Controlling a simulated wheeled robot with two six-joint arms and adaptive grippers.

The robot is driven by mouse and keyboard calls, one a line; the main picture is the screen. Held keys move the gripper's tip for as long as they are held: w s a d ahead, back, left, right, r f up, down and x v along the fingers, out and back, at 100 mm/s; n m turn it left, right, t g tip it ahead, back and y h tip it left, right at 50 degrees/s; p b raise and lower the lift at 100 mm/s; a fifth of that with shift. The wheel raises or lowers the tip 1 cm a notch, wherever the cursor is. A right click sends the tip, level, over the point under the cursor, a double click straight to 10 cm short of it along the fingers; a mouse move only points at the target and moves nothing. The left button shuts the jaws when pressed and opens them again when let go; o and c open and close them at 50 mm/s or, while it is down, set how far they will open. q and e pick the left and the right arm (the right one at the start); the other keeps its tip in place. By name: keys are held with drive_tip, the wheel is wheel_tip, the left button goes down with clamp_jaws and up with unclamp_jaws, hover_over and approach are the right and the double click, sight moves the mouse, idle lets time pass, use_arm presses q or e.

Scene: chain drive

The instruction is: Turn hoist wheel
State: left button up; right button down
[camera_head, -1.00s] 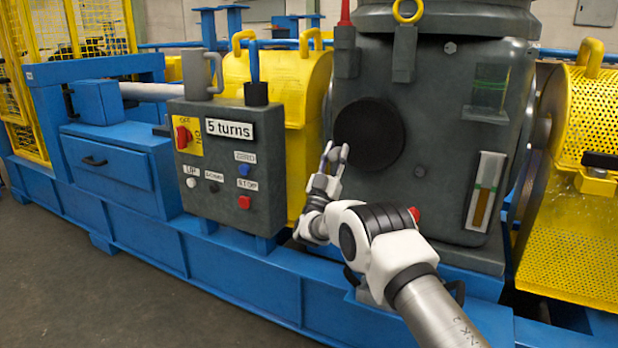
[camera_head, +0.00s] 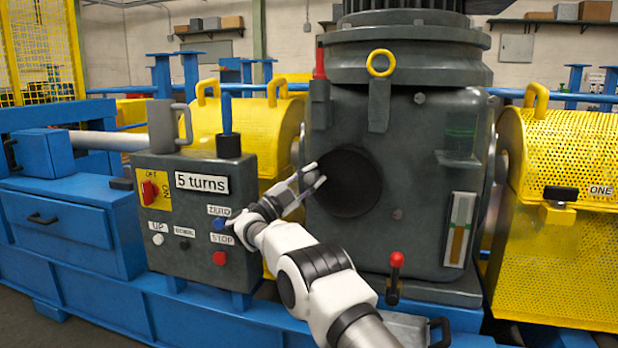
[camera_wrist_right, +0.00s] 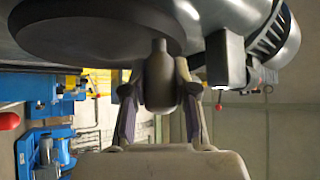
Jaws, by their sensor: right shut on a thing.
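The hoist wheel (camera_head: 350,188) is a dark round disc on the front of the grey gearbox housing (camera_head: 420,190). My right gripper (camera_head: 313,177) is at the wheel's left edge in the head view. In the right wrist view the wheel (camera_wrist_right: 75,30) fills the upper left, and a dark bottle-shaped handle (camera_wrist_right: 160,80) projects from it. The fingers of my right gripper (camera_wrist_right: 160,105) are closed on both sides of this handle. In the head view the handle is too small to make out. My left gripper is not in view.
A control box (camera_head: 195,215) with a "5 turns" sign, red switch and several buttons stands left of the wheel. A red-knobbed lever (camera_head: 396,262) stands below the wheel, right of my forearm. Yellow guards (camera_head: 565,150) flank the housing.

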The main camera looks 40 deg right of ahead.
drive_tip(key=shift+s+d+r+m+g+y+p, duration=0.1)
drive_tip(key=shift+r+m+g+y+p, duration=0.25)
drive_tip(key=shift+m+p, duration=0.2)
drive_tip(key=shift+s+d+r+m+g+y+p, duration=0.1)
drive_tip(key=shift+r+m+g+y+p, duration=0.15)
drive_tip(key=shift+r+m+p, duration=0.3)
drive_tip(key=shift+f, duration=0.1)
drive_tip(key=c, duration=0.9)
unclamp_jaws()
drive_tip(key=shift+f, duration=0.15)
